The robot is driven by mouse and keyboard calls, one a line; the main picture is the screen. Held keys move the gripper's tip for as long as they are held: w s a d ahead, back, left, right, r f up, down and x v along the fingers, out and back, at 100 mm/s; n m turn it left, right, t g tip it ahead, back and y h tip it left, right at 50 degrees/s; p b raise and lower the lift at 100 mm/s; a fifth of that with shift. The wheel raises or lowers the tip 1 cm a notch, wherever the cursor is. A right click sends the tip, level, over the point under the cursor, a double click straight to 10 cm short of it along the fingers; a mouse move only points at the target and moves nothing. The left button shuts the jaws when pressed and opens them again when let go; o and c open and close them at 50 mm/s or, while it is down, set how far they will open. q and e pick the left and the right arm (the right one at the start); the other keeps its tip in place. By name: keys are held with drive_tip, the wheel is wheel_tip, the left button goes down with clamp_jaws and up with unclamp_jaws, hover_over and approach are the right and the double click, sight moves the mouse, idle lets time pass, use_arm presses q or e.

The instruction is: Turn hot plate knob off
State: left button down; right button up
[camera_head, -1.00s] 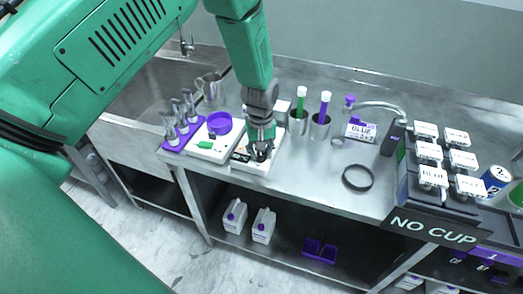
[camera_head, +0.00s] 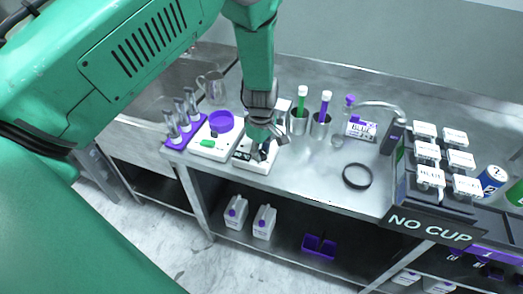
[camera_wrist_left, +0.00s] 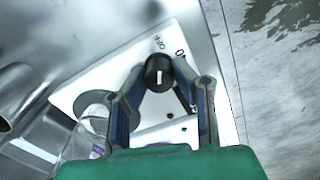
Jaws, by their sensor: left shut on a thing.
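The hot plate (camera_head: 250,165) is a white unit on the steel bench, partly hidden under my left gripper (camera_head: 262,153). In the left wrist view its white panel (camera_wrist_left: 90,82) carries a round black knob (camera_wrist_left: 159,71) with a white line. The word OFF is printed just above the knob, with more lettering to the right. The line looks roughly upright in that view. My left gripper (camera_wrist_left: 160,84) is shut on the knob, one finger on each side. In the head view the knob is hidden by the fingers. My right gripper is not in view.
A white device (camera_head: 205,149) with a purple dish (camera_head: 221,121) stands close left of the hot plate. Metal beakers (camera_head: 320,127) with tubes stand to the right. A black ring (camera_head: 357,176) lies on otherwise clear bench.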

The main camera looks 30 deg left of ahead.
sight(263, 150)
use_arm(q)
drive_tip(key=shift+d+f, duration=0.1)
idle(0.4)
drive_tip(key=c, duration=1.3)
unclamp_jaws()
drive_tip(key=shift+c, duration=0.2)
drive_tip(key=shift+w, duration=0.1)
drive_tip(key=shift+r, duration=0.2)
wheel_tip(263, 150, up, 11)
drive_tip(key=shift+r, duration=0.2)
